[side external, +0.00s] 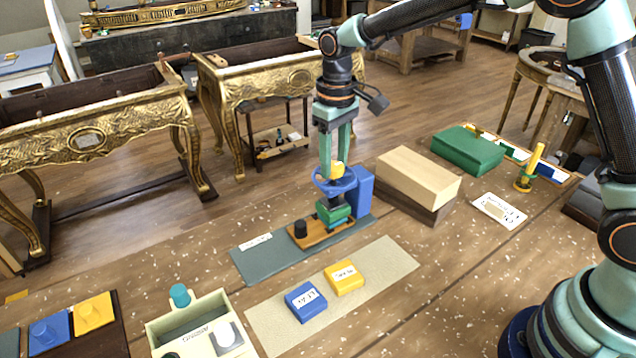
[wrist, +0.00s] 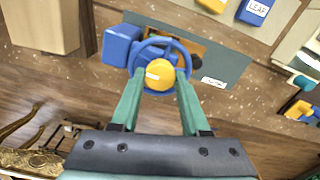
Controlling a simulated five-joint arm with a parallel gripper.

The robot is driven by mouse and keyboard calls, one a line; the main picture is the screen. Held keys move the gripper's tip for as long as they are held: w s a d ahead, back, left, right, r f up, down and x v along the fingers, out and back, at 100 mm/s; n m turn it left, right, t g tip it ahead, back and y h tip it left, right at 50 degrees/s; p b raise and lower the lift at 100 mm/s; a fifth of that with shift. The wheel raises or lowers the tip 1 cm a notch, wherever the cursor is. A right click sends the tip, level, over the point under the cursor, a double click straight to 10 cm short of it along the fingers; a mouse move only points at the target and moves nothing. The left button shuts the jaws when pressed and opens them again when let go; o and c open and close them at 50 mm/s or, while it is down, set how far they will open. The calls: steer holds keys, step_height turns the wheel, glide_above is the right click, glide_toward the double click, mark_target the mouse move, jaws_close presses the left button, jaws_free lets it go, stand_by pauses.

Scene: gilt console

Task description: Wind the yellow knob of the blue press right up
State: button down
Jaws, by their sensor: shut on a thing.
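The blue press (side external: 362,190) stands on a dark grey-green board on the bench, with a blue ring around its top. Its yellow knob (side external: 337,169) sits in the middle of that ring. The knob also shows in the wrist view (wrist: 159,74), round, with a small white label. My gripper (side external: 337,158) points straight down over the press, its two green fingers shut on the yellow knob from both sides. In the wrist view the fingertips (wrist: 160,77) lie at the knob's sides, inside or over the ring. A green block (side external: 336,214) sits low under the ring, above a brown wooden plate (side external: 312,238).
A wooden box (side external: 418,177) stands close right of the press. A blue block (side external: 305,302) and a yellow block (side external: 343,277) lie on a pale mat in front. A divided tray (side external: 200,330) stands at front left. A green case (side external: 467,150) lies farther right.

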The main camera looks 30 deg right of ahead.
mark_target(335, 165)
steer(key=shift+f, duration=0.1)
steer(key=shift+c, duration=1.9)
jaws_free()
step_height(335, 165, up, 12)
